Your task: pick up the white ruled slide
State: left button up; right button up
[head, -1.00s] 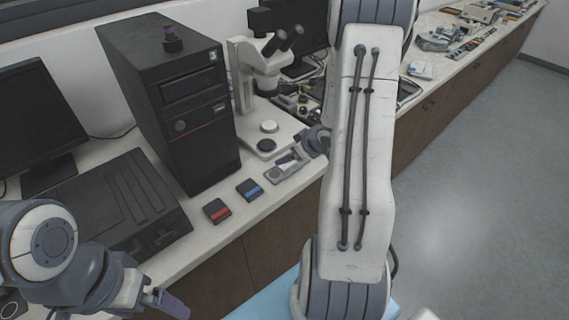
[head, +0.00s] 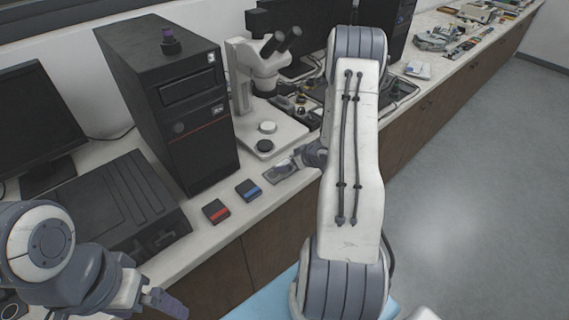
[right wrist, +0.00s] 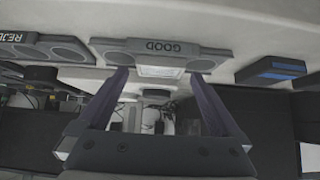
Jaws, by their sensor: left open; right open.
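A pale rectangle (right wrist: 160,71), which looks like the white slide, lies at the middle of the grey plate marked GOOD (right wrist: 112,50) in the right wrist view. Its ruling is too small to make out. My right gripper (right wrist: 162,78) is open, with one finger to each side of the pale rectangle and nothing held. In the head view my right gripper (head: 297,161) is low over the grey plate (head: 272,178) and hides part of it. My left gripper (head: 166,302) is open and empty at the lower left, away from the bench top.
A blue-marked box (head: 249,189) and a red-marked box (head: 216,211) lie left of the plate. A microscope (head: 262,80) stands behind it, with a black computer tower (head: 180,110) at left. A second plate marked REJD (right wrist: 40,50) shows in the right wrist view.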

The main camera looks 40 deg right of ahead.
jog(key=shift+w+f, duration=0.4)
jog(key=shift+r, duration=0.1)
jog(key=c, duration=1.4)
